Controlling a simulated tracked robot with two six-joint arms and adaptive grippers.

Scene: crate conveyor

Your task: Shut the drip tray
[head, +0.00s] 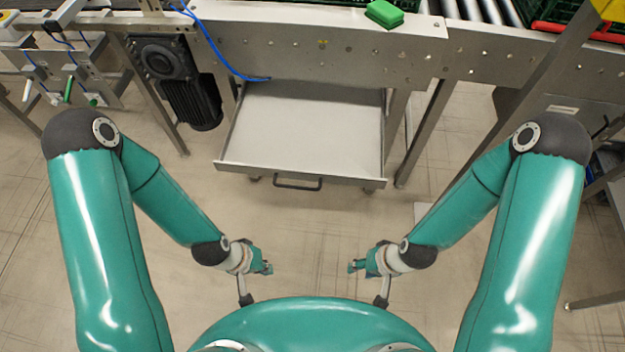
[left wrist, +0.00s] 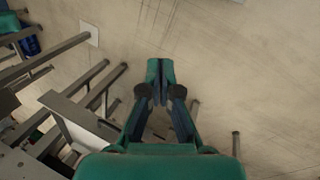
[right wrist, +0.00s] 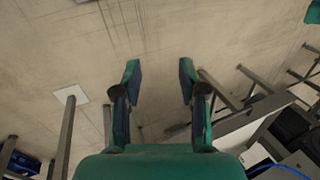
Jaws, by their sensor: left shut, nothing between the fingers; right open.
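The drip tray (head: 306,130) is a shallow grey metal drawer under the conveyor, pulled out towards me. A dark handle (head: 298,184) is on its front wall. My left gripper (head: 268,268) is in front of the tray, a little left of the handle and apart from it. It is shut and empty, with its fingertips together in the left wrist view (left wrist: 160,66). My right gripper (head: 352,267) is in front of the tray, to the right of the handle and apart from it. Its fingers are spread and empty in the right wrist view (right wrist: 158,75).
The conveyor frame (head: 330,58) runs across above the tray, with a green block (head: 384,14) on its edge. A black motor (head: 178,82) hangs left of the tray. A metal leg (head: 425,132) stands on the right. The floor before the tray is clear.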

